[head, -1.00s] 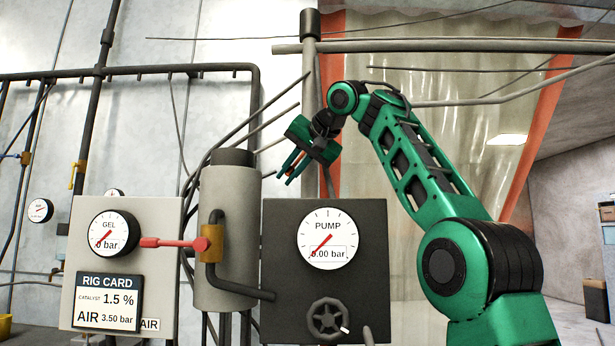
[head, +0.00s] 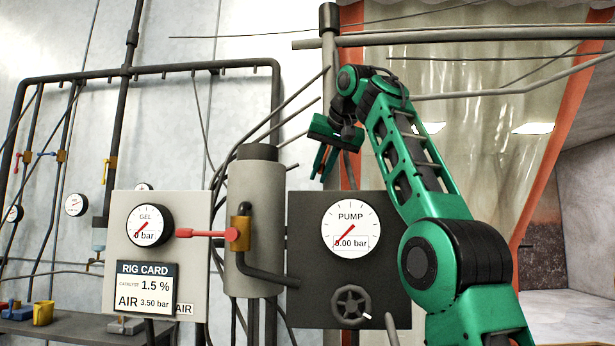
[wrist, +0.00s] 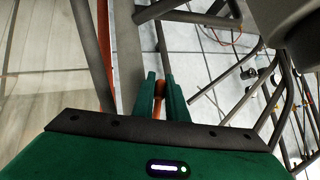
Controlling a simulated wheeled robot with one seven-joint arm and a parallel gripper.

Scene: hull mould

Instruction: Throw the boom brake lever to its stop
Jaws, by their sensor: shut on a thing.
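My gripper (head: 322,165) is in front of the grey boom post (head: 330,90), above the dark pump panel, with its fingers pointing down. In the wrist view my gripper (wrist: 160,92) is shut on an orange-red bar or grip (wrist: 159,90), which I take to be the boom brake lever. Only a short piece of it shows between the green fingers. The fingers and palm hide the rest, so its angle and its stop cannot be made out.
A pump panel (head: 305,270) with a gauge and handwheel stands below my gripper. To its left are a grey cylinder (head: 257,190), a red valve lever (head: 205,234) and a gel gauge panel (head: 185,205). Overhead pipes (head: 450,42) run right from the post.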

